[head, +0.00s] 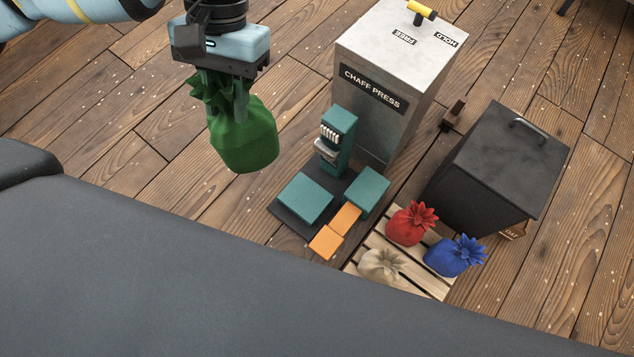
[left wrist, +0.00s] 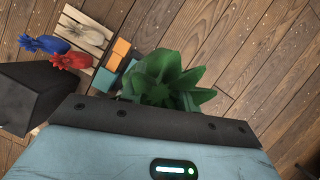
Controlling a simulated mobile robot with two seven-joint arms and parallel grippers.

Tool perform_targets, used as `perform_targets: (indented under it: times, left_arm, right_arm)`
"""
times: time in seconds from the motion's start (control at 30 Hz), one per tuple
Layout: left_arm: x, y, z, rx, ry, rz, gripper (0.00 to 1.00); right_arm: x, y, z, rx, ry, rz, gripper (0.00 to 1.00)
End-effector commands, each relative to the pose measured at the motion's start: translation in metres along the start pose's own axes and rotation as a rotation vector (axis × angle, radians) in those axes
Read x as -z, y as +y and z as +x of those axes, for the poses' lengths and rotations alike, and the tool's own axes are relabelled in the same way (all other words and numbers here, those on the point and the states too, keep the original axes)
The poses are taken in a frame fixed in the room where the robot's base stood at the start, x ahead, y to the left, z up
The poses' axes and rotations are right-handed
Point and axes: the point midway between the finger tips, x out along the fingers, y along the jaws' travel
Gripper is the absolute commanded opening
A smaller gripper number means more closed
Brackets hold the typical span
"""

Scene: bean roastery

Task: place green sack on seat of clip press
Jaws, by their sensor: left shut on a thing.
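My left gripper (head: 228,112) is shut on the gathered neck of the green sack (head: 246,143). The sack hangs upright below the fingers, over the wooden floor. In the left wrist view the leafy top of the green sack (left wrist: 172,82) shows just past the gripper's edge. The clip press (head: 337,142) stands to the right of the sack in the head view: a teal upright with a row of metal clips, a dark base and low teal blocks (head: 305,197). No sack is on it. It also shows in the left wrist view (left wrist: 107,77), partly hidden. My right gripper is out of view.
A grey chaff press (head: 371,128) stands behind the clip press. Two orange blocks (head: 337,231) lie at its front. A pallet (head: 432,288) holds a red sack (head: 407,226), a blue sack (head: 450,258) and a beige sack (head: 381,265). A dark lidded bin (head: 497,165) stands at right.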

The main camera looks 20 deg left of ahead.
Motion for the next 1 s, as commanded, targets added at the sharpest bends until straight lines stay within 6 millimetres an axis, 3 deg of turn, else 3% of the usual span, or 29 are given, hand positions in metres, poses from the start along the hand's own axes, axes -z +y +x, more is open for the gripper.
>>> perform_targets:
  times: [0.37, 1.0]
  left_arm:
    - [0.009, 0.005, 0.005, 0.026, -0.001, 0.065, 0.00]
    - [0.099, 0.039, 0.064, 0.325, -0.001, 0.784, 0.00]
  right_arm:
    - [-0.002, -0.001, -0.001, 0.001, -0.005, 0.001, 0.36]
    - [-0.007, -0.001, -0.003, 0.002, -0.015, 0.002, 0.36]
